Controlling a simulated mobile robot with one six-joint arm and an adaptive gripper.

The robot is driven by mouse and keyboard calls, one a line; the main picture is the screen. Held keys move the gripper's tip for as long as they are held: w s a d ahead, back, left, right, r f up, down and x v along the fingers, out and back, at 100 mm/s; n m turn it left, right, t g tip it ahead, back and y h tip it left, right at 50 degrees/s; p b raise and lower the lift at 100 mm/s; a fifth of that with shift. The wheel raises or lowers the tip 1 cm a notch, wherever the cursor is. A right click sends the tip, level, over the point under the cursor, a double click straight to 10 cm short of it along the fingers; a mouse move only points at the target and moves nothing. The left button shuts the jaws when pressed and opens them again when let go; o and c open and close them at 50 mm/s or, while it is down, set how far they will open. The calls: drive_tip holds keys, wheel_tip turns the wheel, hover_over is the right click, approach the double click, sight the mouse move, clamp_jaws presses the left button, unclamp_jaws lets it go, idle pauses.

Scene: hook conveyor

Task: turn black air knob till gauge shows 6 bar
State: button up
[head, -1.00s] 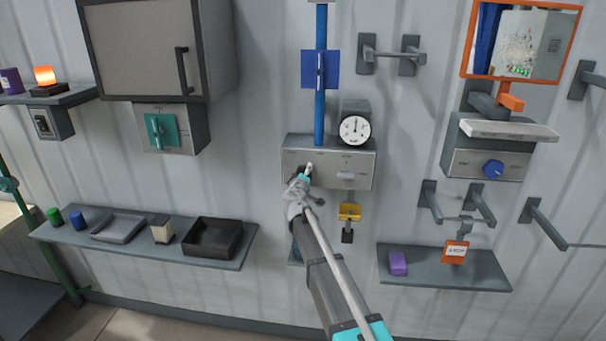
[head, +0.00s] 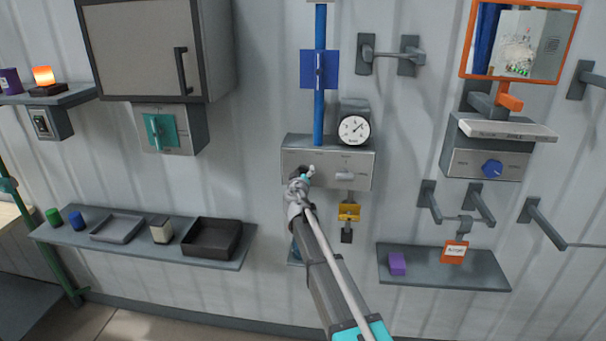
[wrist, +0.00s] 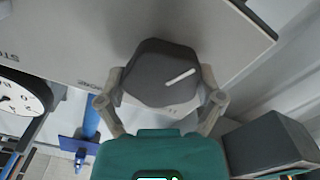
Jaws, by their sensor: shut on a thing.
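The black air knob (wrist: 162,75) fills the middle of the wrist view, with a white pointer line slanting across its face. My gripper (wrist: 162,92) has a finger on each side of it and is shut on it. In the head view my gripper (head: 304,178) is at the left part of the grey control panel (head: 330,157) and mostly hides the knob. The round white gauge (head: 354,129) sits on top of the panel, its needle pointing up and to the right. Its numbers are too small to read. Part of the gauge (wrist: 20,95) shows in the wrist view.
A light lever (head: 345,176) is on the panel, right of my gripper. A yellow tag or lock (head: 349,212) hangs below. A blue pipe (head: 320,110) rises behind the panel. Shelves stand lower left (head: 130,232) and lower right (head: 440,270).

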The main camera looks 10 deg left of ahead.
drive_tip(key=o, duration=0.9)
drive_tip(key=shift+f, duration=0.1)
drive_tip(key=shift+c, duration=0.2)
drive_tip(key=shift+s, duration=0.1)
drive_tip(key=s, duration=1.1)
drive_tip(key=shift+s+a, duration=0.2)
drive_tip(key=shift+s, duration=0.2)
